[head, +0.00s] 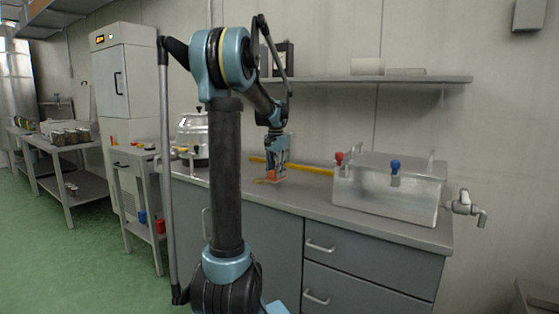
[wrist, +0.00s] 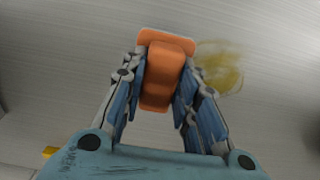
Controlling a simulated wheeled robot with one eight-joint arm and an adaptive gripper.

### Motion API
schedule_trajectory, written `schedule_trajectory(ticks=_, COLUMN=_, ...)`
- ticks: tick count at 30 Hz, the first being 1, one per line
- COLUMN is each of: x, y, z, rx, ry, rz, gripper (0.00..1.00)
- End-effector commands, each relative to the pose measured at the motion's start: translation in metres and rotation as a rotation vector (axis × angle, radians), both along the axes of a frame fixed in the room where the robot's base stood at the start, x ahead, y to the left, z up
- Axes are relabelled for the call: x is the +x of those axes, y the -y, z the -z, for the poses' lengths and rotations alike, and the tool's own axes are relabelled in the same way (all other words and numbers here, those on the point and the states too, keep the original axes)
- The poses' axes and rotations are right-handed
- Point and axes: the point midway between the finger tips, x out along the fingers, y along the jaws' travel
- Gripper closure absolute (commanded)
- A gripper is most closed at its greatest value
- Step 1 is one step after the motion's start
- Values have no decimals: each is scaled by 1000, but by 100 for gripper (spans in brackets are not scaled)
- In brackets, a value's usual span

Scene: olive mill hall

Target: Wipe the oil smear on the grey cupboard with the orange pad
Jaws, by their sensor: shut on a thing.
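The orange pad (wrist: 165,65) is between the fingers of my gripper (wrist: 163,85) in the wrist view, and the gripper is shut on it. In the head view, the pad (head: 271,175) is low at the top of the grey cupboard (head: 262,221), below my gripper (head: 275,167). I cannot tell for sure whether the pad touches the surface. The yellow-brown oil smear (wrist: 222,66) lies on the metal top just right of the pad in the wrist view. Part of it may be hidden by the pad and the right finger.
A clear tank (head: 385,192) with red and blue knobs stands right on the cupboard top. A yellow bar (head: 310,168) lies along the back. A steel vessel (head: 193,135) stands at the left. A shelf (head: 365,79) hangs on the wall above.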

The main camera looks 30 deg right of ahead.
Motion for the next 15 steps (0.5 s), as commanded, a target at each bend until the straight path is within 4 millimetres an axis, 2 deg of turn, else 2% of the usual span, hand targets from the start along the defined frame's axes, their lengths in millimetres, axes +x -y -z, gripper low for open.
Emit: schedule_trajectory(ticks=15, x=3, y=-5, z=-46, rx=0, ry=0, rz=-7, gripper=95)
